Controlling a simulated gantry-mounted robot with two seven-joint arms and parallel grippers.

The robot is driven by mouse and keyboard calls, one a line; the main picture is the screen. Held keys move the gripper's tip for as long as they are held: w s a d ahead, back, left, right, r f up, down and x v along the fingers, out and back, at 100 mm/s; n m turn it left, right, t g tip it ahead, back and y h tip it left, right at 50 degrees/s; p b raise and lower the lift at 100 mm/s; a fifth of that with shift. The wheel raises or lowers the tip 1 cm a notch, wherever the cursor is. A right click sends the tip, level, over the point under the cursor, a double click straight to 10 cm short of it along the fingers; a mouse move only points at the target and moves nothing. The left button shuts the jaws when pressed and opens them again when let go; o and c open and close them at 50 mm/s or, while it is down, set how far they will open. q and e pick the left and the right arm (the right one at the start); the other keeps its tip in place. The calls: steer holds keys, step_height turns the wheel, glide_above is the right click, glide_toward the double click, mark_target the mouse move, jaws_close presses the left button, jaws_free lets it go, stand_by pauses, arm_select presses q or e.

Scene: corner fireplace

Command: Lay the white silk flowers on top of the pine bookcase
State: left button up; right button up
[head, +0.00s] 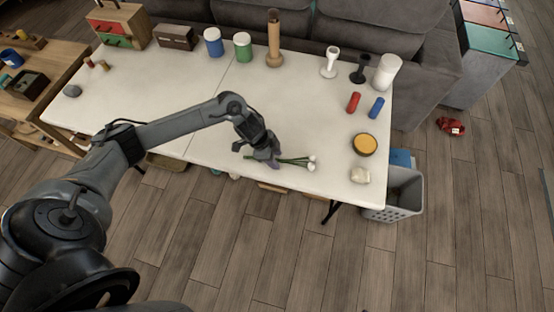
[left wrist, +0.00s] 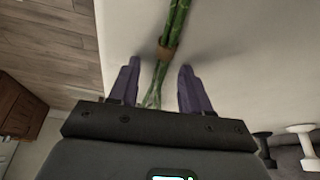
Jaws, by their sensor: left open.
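The white silk flowers (head: 312,162) lie near the front edge of the white table, with green stems and small white heads pointing right. My left gripper (head: 272,160) is low over the stems in the head view. In the left wrist view, the left gripper (left wrist: 159,68) is open, with its purple fingers on either side of the stems (left wrist: 175,25) and their brown tie. The fingers look apart from the stems. The flower heads are outside the wrist view. A low wooden shelf unit (head: 52,92) at the left may be the pine bookcase. My right gripper is not in view.
The white table (head: 160,120) holds canisters, goblets and a wooden bottle (head: 274,40) at the back. A red cylinder (head: 353,102), a blue cylinder (head: 376,107) and a yellow-topped round tin (head: 364,144) stand right. The table's middle is clear. A grey basket (head: 404,197) stands beside it.

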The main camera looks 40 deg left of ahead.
arm_select(q)
steer(key=shift+c, duration=0.2)
jaws_close()
